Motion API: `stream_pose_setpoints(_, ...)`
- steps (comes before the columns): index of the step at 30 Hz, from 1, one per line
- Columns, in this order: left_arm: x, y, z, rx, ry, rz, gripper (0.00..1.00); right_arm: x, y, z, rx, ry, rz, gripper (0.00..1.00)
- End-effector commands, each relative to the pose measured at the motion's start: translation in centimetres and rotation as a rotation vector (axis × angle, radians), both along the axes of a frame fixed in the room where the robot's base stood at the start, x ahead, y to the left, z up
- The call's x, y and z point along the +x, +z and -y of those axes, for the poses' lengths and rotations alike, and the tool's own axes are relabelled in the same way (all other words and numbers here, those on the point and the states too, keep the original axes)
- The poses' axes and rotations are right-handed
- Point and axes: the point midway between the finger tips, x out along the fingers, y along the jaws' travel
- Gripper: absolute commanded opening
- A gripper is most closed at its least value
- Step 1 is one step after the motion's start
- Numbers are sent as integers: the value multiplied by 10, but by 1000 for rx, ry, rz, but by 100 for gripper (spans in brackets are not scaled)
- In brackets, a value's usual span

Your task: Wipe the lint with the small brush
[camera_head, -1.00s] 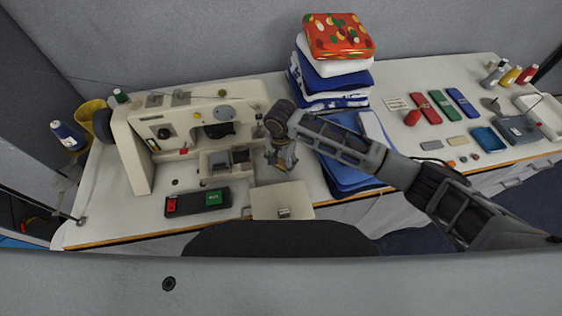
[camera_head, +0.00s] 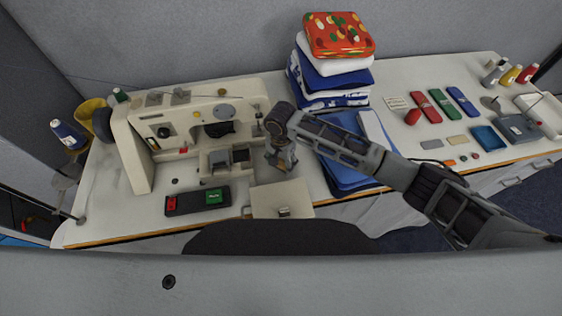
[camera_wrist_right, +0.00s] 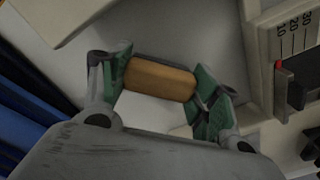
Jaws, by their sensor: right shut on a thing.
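My right gripper (camera_head: 281,160) is beside the right end of the cream sewing machine (camera_head: 133,150), low over the table. In the right wrist view its green-padded fingers (camera_wrist_right: 160,78) are shut on a wooden brown block, which appears to be the small brush (camera_wrist_right: 160,79). Its bristles are hidden from this angle. The brush is hidden by the gripper in the head view. I cannot make out any lint on the pale surface under it. My left gripper is not in view.
A stack of folded cloths (camera_head: 335,72) stands behind the gripper, with blue folded cloth (camera_head: 345,165) to its right. Coloured cases, small tools and spools are at the right.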

Motion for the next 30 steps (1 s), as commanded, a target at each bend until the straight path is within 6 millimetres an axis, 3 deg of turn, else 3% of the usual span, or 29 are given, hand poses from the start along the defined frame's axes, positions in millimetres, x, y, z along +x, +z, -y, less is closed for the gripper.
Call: stream_pose_setpoints(30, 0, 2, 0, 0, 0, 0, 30, 7, -7, -2, 1, -1, 1, 42)
